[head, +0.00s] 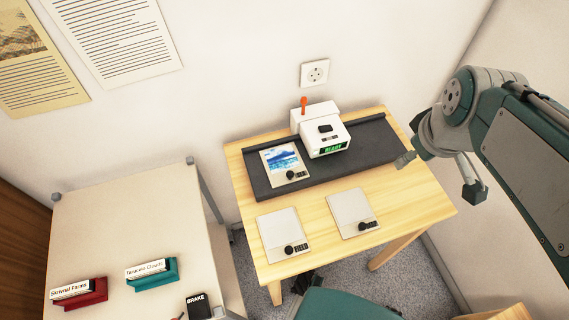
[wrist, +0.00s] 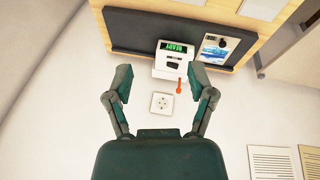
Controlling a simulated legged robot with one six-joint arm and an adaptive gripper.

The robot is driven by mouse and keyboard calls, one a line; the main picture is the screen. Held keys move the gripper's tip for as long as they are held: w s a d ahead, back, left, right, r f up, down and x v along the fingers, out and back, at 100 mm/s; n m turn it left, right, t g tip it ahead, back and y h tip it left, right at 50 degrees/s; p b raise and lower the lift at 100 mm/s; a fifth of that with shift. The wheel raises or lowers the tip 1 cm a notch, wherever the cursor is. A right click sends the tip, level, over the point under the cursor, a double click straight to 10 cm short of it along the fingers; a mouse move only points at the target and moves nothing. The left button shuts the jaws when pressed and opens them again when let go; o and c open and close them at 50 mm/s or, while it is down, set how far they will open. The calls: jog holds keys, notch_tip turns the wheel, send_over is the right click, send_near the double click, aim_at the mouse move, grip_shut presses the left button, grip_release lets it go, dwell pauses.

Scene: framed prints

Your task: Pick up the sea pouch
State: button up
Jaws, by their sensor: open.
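A flat pouch with a blue sea-and-mountain picture (head: 283,158) lies on the left part of the dark mat (head: 374,146) on the wooden table. It has a black knob and a small label at its lower edge; the label is too small to read surely. This picture pouch also shows in the wrist view (wrist: 216,47), at the upper right. My gripper (head: 438,177) is open and empty, to the right of the table in the head view and apart from the pouch. In the wrist view its two fingers (wrist: 159,87) are spread, with the wall between them.
A white device reading READY (head: 322,130), with an orange lever, stands right of the pouch on the mat. Two plain pouches, a left one (head: 281,230) and a right one (head: 350,208), lie on the bare wood in front. A pale side table (head: 120,220) stands left.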

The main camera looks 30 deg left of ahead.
jog(key=w+a+f+n+g, duration=0.1)
jog(key=w+a+f+n, duration=0.1)
jog(key=a+f+n, duration=0.4)
jog(key=w+a+f+n+g, duration=0.15)
jog(key=a+n, duration=0.25)
jog(key=a, duration=0.4)
jog(key=n+h, duration=0.1)
jog(key=n, duration=0.6)
send_over(290, 173)
notch_tip(290, 173, down, 9)
jog(key=shift+g, duration=0.35)
notch_tip(290, 173, down, 10)
jog(key=shift+f, duration=0.1)
jog(key=shift+c, duration=0.4)
grip_shut()
